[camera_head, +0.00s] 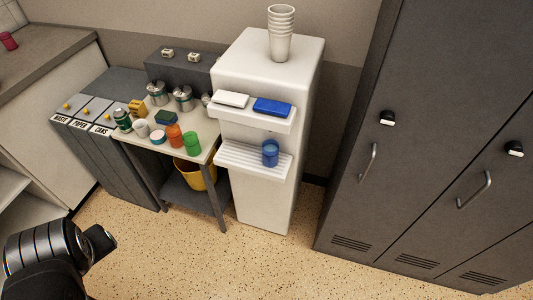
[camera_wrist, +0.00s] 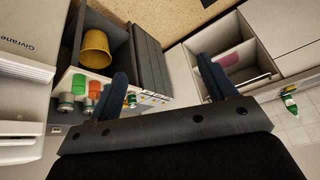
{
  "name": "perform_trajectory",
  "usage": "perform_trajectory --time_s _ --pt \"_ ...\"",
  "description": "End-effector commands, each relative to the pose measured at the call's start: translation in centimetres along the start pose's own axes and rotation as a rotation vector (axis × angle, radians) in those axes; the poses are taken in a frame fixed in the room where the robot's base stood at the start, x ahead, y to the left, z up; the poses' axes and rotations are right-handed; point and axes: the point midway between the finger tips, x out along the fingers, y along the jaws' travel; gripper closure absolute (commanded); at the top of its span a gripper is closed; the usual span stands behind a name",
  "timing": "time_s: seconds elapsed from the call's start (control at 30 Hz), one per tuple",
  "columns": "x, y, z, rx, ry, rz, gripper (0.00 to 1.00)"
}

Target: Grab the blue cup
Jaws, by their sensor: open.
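The blue cup (camera_head: 270,153) stands upright on the ribbed lower ledge (camera_head: 235,158) of the white water dispenser (camera_head: 262,200) in the head view. I cannot make it out in the wrist view. My gripper (camera_wrist: 162,66) shows in the wrist view with its two dark fingers spread wide and nothing between them. In the head view only part of my arm shows at the lower left, well apart from the cup.
A small table (camera_head: 207,155) left of the dispenser holds an orange cup (camera_head: 174,135), a green cup (camera_head: 192,143) and other items. A yellow bucket (camera_head: 190,175) sits below. A blue box (camera_head: 272,107) lies on the upper ledge. Dark lockers (camera_head: 420,60) stand right. The front floor is clear.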

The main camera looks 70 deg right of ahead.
Motion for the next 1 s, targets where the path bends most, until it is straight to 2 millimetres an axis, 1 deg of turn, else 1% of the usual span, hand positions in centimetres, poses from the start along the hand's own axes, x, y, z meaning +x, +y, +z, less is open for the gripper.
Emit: perform_trajectory --time_s 0.03,0.17,0.27,0.37,0.4,0.47,0.5,0.57,0.6,0.67,0.7,0.77,0.8,0.87,0.9,0.97,1.0 --pt "0.5 0.8 -1.0 0.025 -0.003 -0.009 0.23" --pt "1.7 3.0 -3.7 0.064 0.022 -0.032 0.23" --pt "2.7 5.5 -5.5 0.099 0.049 -0.037 0.23" --pt "3.7 8.6 -7.0 0.138 0.08 -0.031 0.23" --pt "4.2 9.9 -7.5 0.155 0.094 -0.025 0.23" --pt "4.8 12.2 -8.1 0.18 0.114 -0.012 0.23" --pt "5.2 13.8 -8.3 0.198 0.126 -0.003 0.23" --pt "5.9 16.3 -8.6 0.226 0.145 0.017 0.23" --pt "6.3 18.0 -8.6 0.244 0.156 0.032 0.23" --pt "6.9 20.7 -8.3 0.273 0.172 0.058 0.23" --pt "7.3 22.6 -8.0 0.292 0.181 0.077 0.23" --pt "7.9 25.4 -7.3 0.322 0.192 0.108 0.23" --pt "8.3 27.4 -6.7 0.344 0.199 0.13 0.23" --pt "8.9 30.3 -5.5 0.375 0.205 0.165 0.23" --pt "9.2 32.2 -4.5 0.398 0.207 0.19 0.23" --pt "9.8 35.0 -2.7 0.432 0.206 0.227 0.23" --pt "10.1 36.8 -1.4 0.454 0.204 0.253 0.23"
